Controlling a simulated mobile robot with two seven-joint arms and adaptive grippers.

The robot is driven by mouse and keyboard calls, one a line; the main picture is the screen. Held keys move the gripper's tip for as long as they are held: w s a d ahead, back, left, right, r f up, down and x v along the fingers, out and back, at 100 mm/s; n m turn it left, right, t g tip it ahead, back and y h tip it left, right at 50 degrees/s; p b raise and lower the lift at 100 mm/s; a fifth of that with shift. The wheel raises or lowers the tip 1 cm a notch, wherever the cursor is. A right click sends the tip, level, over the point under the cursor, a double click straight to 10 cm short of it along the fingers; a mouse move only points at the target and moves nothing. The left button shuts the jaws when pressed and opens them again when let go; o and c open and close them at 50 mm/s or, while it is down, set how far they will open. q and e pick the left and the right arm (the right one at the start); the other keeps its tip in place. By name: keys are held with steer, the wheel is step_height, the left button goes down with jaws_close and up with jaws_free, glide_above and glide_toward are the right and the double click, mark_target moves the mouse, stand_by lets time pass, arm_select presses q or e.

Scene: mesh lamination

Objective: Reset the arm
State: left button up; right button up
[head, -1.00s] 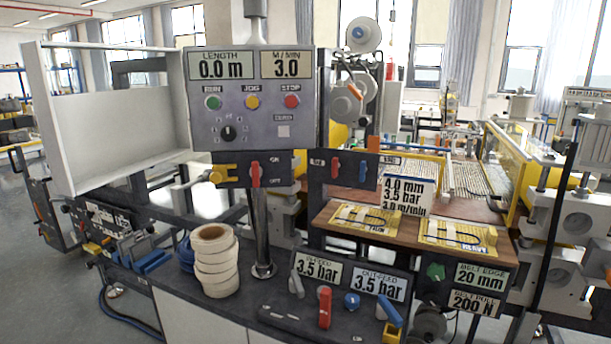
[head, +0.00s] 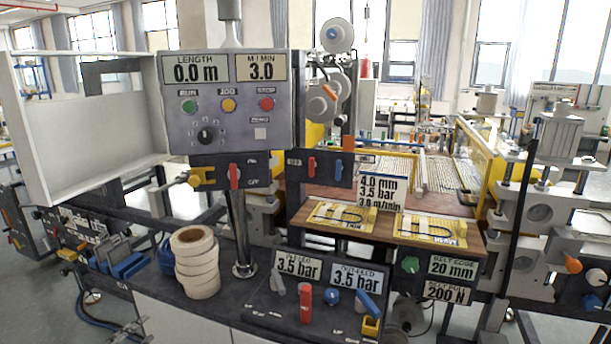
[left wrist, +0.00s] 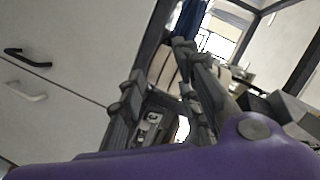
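My left gripper (head: 130,329) shows only in part at the bottom edge of the head view, low in front of the bench and left of its white cabinet front. In the left wrist view its two dark grey fingers (left wrist: 160,68) stand apart with a gap between them. I see nothing held between them. The purple wrist housing fills the bottom of that view. My right gripper is in neither view.
The dark bench carries a stack of cream tape rolls (head: 197,262), a control panel (head: 228,103) on a post, and valve handles. An open white box (head: 90,130) stands left. Patterned yellow sheets (head: 341,215) lie on a brown board. Floor at left is partly clear.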

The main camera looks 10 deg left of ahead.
arm_select(q)
steer(key=s+d+f+n+g, duration=0.4)
steer(key=s+d+f+n, duration=0.2)
steer(key=s+d+f, duration=0.9)
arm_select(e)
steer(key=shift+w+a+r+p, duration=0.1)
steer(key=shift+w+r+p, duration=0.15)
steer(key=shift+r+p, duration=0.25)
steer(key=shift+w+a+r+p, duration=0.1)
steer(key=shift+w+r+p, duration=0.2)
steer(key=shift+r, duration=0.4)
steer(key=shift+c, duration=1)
arm_select(q)
steer(key=s+d+f+n+g, duration=0.1)
steer(key=s+d+n, duration=0.1)
steer(key=s+d, duration=0.5)
steer(key=s+d+f+n+g+h, duration=0.1)
steer(key=s+d+n+g, duration=0.1)
steer(key=s+d, duration=0.6)
steer(key=s, duration=0.3)
steer(key=shift+d+f, duration=0.25)
steer(key=shift+f, duration=0.1)
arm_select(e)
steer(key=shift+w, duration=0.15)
